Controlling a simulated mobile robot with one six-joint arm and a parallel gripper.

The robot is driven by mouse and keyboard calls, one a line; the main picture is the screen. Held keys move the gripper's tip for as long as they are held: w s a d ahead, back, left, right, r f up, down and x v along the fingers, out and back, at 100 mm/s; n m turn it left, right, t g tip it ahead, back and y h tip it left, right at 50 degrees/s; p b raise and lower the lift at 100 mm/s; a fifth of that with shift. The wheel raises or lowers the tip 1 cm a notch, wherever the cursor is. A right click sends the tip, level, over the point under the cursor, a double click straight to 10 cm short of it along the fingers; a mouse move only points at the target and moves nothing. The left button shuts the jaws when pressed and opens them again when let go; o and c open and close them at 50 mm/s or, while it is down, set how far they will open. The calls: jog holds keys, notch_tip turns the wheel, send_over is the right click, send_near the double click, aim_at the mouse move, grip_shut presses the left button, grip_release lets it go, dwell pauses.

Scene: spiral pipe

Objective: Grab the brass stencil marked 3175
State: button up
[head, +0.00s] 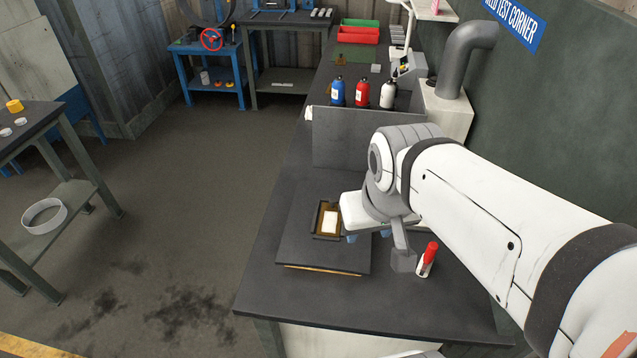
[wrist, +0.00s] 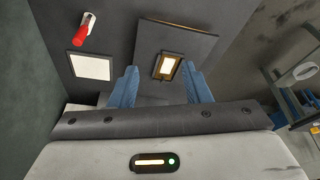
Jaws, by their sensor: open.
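A small brass-edged plate (head: 326,221), likely the brass stencil, lies on a dark square board (head: 300,251) on the bench. Its pale middle is bright and no number can be read. In the wrist view the plate (wrist: 157,67) sits tilted near the middle of the picture. My gripper (wrist: 162,84) is open, with its blue fingers apart on either side below the plate in the picture, and nothing is between them. In the head view my gripper (head: 367,236) is just right of the plate and partly hidden by my wrist.
A white square (wrist: 91,66) lies on the bench in the wrist view. A grey upright panel (head: 345,140) stands behind the board, with blue, red and white bottles (head: 362,92) beyond. The bench front is clear.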

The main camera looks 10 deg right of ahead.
jog(key=n+t+b, duration=0.1)
jog(key=n+b, duration=0.1)
jog(key=b, duration=1.4)
send_near(332, 200)
jog(key=x, duration=0.9)
grip_shut()
